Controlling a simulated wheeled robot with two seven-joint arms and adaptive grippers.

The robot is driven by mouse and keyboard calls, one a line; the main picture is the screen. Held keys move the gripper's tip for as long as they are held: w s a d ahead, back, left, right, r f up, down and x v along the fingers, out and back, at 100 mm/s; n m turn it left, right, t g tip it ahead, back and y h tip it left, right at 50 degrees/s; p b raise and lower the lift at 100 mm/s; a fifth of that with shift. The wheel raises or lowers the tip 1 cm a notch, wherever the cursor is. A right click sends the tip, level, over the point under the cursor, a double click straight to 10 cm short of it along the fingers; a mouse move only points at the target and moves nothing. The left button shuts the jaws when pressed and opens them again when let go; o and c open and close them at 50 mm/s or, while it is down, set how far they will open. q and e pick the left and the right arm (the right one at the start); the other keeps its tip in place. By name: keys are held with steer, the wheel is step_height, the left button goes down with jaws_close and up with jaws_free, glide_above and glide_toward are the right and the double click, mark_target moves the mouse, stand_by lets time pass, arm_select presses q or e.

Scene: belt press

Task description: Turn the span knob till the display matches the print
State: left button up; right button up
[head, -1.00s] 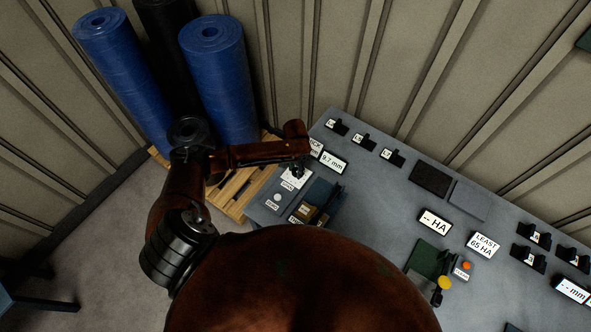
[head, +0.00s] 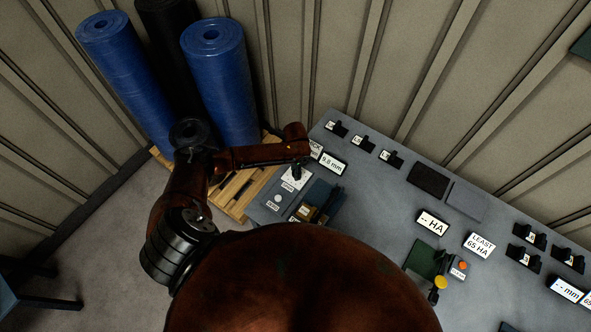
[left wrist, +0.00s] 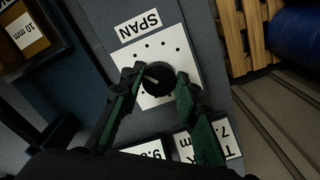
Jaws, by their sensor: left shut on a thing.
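The black span knob (left wrist: 158,80) with a pale pointer line sits on a white dotted plate marked SPAN (left wrist: 139,26). In the left wrist view my left gripper (left wrist: 157,86) has one finger on each side of the knob and is shut on it. In the head view the gripper (head: 296,172) hangs over the plate. The display (head: 331,163) reads 9.8 mm; it is partly cut off in the left wrist view (left wrist: 145,151). A print reading 10 mm (left wrist: 26,34) is on the block at the upper left there. My right gripper is out of view.
A partly hidden card (left wrist: 222,138) lies beside the display. A round white button (head: 277,198) is on the same unit. Blue rolls (head: 217,85) stand on a wooden pallet (head: 236,194) to the left. Other displays and fixtures spread along the grey bench (head: 385,205) to the right.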

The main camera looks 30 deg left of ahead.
arm_select(q)
steer(key=shift+w+m+p, duration=0.1)
steer(key=shift+m+p, duration=0.25)
steer(key=shift+m, duration=0.85)
steer(key=o, duration=1.2)
steer(key=shift+c, duration=0.2)
steer(key=shift+r, duration=0.15)
step_height(320, 180, up, 12)
steer(key=shift+f, duration=0.2)
